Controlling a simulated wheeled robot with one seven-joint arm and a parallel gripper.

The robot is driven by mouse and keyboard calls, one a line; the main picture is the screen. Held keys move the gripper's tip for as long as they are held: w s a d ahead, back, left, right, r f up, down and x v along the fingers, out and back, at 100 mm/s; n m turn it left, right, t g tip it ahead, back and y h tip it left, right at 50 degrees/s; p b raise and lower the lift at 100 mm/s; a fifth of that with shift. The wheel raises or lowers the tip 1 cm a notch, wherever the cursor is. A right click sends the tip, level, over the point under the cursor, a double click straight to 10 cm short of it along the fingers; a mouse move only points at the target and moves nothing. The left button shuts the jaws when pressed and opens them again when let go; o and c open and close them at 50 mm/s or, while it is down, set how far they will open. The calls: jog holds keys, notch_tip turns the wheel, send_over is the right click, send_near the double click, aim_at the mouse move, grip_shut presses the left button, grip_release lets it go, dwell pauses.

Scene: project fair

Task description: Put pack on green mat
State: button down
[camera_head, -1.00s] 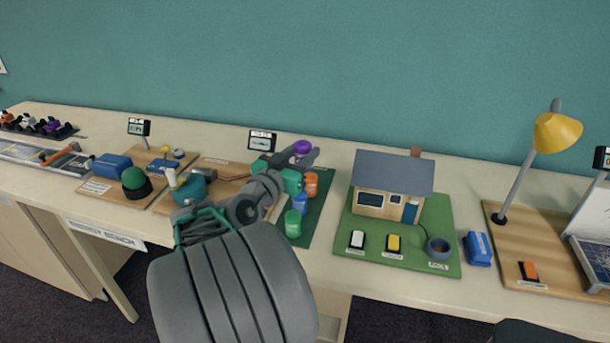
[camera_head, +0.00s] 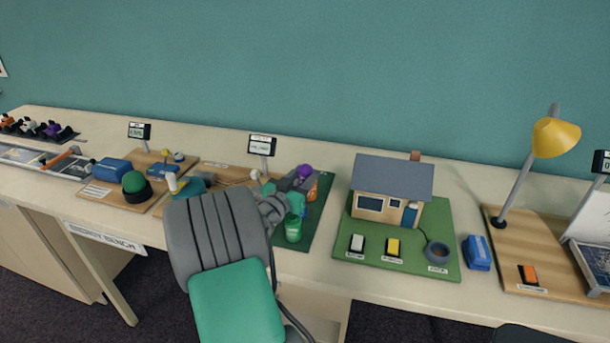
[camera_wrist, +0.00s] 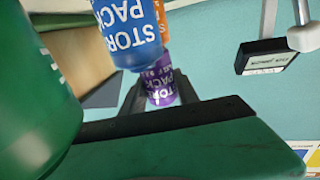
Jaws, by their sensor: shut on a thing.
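My gripper (camera_head: 298,182) is shut on a purple pack (camera_head: 305,171), over the far part of the dark green mat (camera_head: 321,212). In the wrist view the purple pack (camera_wrist: 160,87) sits between the fingertips; I cannot tell if its base touches the mat. An orange pack (camera_head: 314,190) stands just right of my gripper, partly hidden. A green pack (camera_head: 293,229) stands at the near part of the mat. A blue pack (camera_wrist: 130,40) shows close by in the wrist view; it is mostly hidden by my gripper in the head view.
A model house (camera_head: 392,190) on a lighter green board (camera_head: 445,215) stands to the right. A small display (camera_head: 262,146) stands behind my gripper. Right are a blue block (camera_head: 477,252) and a yellow lamp (camera_head: 556,138).

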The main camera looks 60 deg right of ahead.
jog(key=shift+f+b, duration=0.5)
jog(key=shift+b, duration=0.1)
jog(key=c, duration=0.9)
grip_release()
jog(key=shift+r+p, duration=0.55)
jog(key=shift+p, duration=0.15)
jog(key=a+b, duration=0.1)
jog(key=a, duration=1.1)
jog(key=shift+w+b, duration=0.35)
jog(key=shift+w, duration=0.1)
jog(key=shift+r, duration=0.1)
